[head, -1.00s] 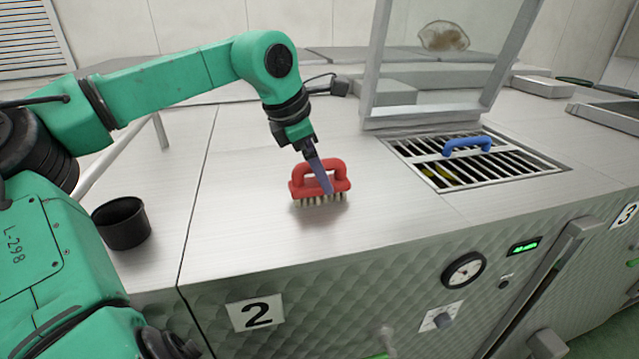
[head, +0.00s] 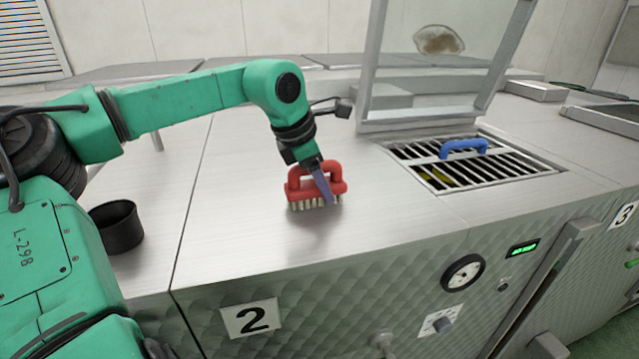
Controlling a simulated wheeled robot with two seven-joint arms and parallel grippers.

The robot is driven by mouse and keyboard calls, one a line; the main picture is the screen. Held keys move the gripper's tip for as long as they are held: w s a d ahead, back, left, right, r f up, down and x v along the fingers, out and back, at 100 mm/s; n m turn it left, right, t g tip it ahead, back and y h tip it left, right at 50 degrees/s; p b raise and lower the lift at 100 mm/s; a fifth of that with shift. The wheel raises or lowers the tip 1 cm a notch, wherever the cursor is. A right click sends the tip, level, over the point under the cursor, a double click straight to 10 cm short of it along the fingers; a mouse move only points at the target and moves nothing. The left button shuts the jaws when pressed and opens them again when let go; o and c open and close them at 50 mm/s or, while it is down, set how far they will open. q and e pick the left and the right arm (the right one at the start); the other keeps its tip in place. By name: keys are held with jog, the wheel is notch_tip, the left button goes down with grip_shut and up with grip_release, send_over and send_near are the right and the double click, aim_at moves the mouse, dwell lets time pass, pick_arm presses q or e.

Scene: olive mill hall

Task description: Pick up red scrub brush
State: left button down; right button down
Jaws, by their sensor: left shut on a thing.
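The red scrub brush (head: 298,186) has a red handle and back with pale bristles pointing down. My left gripper (head: 323,186) reaches down from above and is shut on the brush's handle. The brush is roughly level. Its shadow lies on the steel top below and apart from the bristles, so it appears held a little above the surface. The gripper's fingers cover part of the handle. My right gripper is not in view.
The steel top (head: 250,225) around the brush is clear. A black cup (head: 117,228) stands at the left. At the right are a grate (head: 510,165) with a blue handle (head: 464,148) and a raised clear lid (head: 440,50) behind it. A gauge (head: 463,273) sits on the front panel.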

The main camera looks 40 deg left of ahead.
pick_arm(q)
notch_tip(320, 180, up, 18)
dwell(0.3)
jog(key=c, duration=0.7)
grip_release()
jog(key=shift+f, duration=0.1)
jog(key=c, duration=0.6)
